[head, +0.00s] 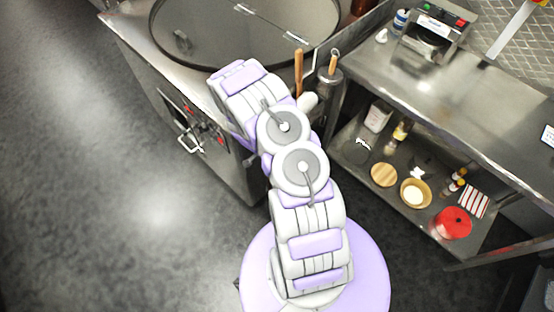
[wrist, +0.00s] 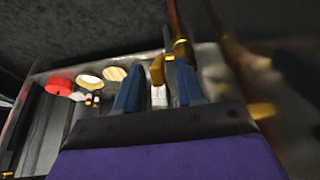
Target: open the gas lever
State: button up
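In the wrist view, my gripper (wrist: 158,66) shows two blue fingers standing apart. A yellow lever-like piece (wrist: 157,71) appears between the fingertips, beside a copper-coloured pipe (wrist: 176,25) with a brass fitting (wrist: 182,48). It looks like the gas lever, but I cannot tell whether a finger touches it. In the head view, my arm reaches up to the right side of the steel tandoor counter (head: 130,35), and my arm hides the gripper and this lever. The counter's front panel carries red-marked controls (head: 190,110) and a metal handle (head: 187,143).
A steel table (head: 430,100) stands at the right. Its lower shelf holds a red pot (head: 453,222), a bowl (head: 416,193) and a round wooden board (head: 384,174). Wooden-handled tools (head: 298,72) stand by the counter's right edge. The floor (head: 90,200) at the left is clear.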

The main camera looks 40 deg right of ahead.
jog(key=x, duration=0.3)
jog(key=shift+f+b, duration=0.3)
jog(key=shift+d+f, duration=0.45)
jog(key=shift+a, duration=0.1)
jog(key=shift+c, duration=0.4)
jog(key=shift+c, duration=0.7)
jog(key=shift+r, duration=0.1)
grip_shut()
